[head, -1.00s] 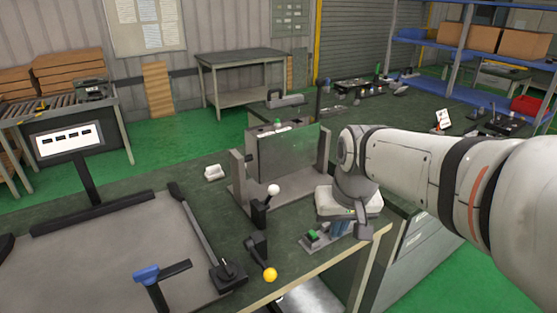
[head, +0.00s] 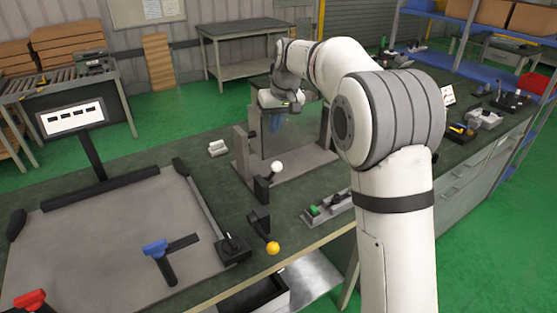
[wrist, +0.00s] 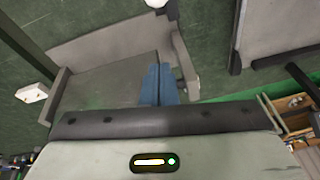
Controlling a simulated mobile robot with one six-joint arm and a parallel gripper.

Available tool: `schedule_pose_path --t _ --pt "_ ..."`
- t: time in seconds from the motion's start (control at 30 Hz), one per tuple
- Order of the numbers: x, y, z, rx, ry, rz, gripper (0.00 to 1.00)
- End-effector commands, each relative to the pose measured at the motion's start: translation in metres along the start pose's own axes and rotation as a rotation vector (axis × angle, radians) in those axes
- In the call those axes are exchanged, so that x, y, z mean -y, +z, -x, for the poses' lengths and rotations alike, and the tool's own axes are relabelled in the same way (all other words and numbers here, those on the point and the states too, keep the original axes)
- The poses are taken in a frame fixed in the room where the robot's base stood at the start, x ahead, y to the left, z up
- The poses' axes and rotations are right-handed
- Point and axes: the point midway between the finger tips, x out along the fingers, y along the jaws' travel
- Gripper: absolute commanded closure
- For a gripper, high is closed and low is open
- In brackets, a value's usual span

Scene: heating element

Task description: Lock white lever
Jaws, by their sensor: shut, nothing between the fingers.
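The white lever is a black arm with a white ball knob (head: 277,167), standing on the bench at the front of the grey fixture (head: 300,172). Its white knob also shows at the top edge of the wrist view (wrist: 155,3). My gripper (head: 276,124) is at the fixture's upright panel, behind and above the lever and apart from it. In the wrist view its blue fingers (wrist: 158,72) are together and empty, pointing toward the fixture. My wrist partly hides the panel's top.
A yellow-knobbed lever (head: 272,247) stands nearer the bench's front edge. A green-button box (head: 315,212) is to its right. A blue-handled T-shaped lever (head: 156,249) and a screen on a stand (head: 72,118) are left. A small white block (head: 217,147) lies left of the fixture.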

Motion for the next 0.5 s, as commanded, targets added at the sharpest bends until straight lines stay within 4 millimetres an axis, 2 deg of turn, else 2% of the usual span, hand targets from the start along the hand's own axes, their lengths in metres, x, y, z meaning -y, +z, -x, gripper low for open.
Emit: schedule_pose_path --t 0.17,0.27,0.5 --pt "0.000 0.000 -0.003 0.001 0.000 0.000 1.00" --pt "0.001 0.000 -0.012 0.002 0.000 0.000 1.00" --pt "0.001 0.001 -0.058 0.005 -0.001 0.000 1.00"
